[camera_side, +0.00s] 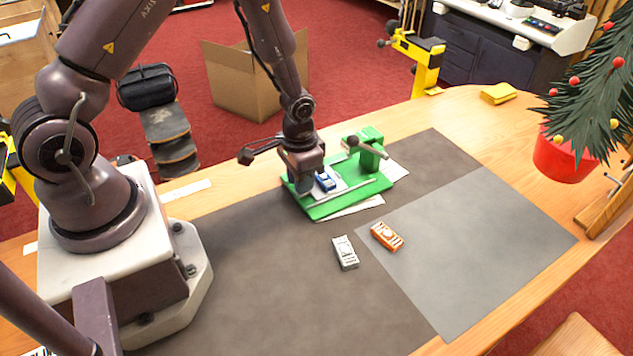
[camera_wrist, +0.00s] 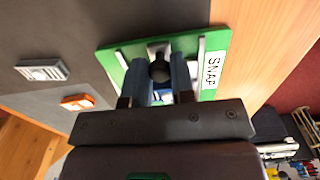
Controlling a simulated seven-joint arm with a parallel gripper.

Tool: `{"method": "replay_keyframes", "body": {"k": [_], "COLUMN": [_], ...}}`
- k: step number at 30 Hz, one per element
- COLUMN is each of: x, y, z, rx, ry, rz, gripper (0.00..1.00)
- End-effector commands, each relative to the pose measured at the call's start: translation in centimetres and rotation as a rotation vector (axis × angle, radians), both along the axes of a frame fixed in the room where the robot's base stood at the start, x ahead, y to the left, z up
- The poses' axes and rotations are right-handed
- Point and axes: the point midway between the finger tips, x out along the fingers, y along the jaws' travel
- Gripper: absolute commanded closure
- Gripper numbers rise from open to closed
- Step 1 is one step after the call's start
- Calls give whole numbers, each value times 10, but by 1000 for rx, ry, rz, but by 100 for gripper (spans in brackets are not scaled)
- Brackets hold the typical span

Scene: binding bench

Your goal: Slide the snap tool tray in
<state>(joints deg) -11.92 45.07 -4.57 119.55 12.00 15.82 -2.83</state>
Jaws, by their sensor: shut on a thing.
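The snap tool is a green press with a flat base (camera_side: 322,211), an upright post (camera_side: 371,148) and a dark-knobbed lever (camera_side: 354,142). Its base with a SNAP label also shows in the wrist view (camera_wrist: 222,42). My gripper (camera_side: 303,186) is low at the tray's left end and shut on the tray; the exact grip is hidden.
A potted tree (camera_side: 566,155) stands at the far right, and yellow notes (camera_side: 498,93) lie at the back.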

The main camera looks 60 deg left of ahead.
Motion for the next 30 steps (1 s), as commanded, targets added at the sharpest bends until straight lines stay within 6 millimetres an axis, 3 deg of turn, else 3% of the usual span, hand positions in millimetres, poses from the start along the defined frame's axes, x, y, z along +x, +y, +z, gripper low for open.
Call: {"method": "replay_keyframes", "body": {"k": [21, 30], "x": [36, 38], "y": [0, 0], "z": [0, 0], "rx": [0, 0], "ry": [-2, 0], "rz": [1, 0], "gripper": [88, 88]}}
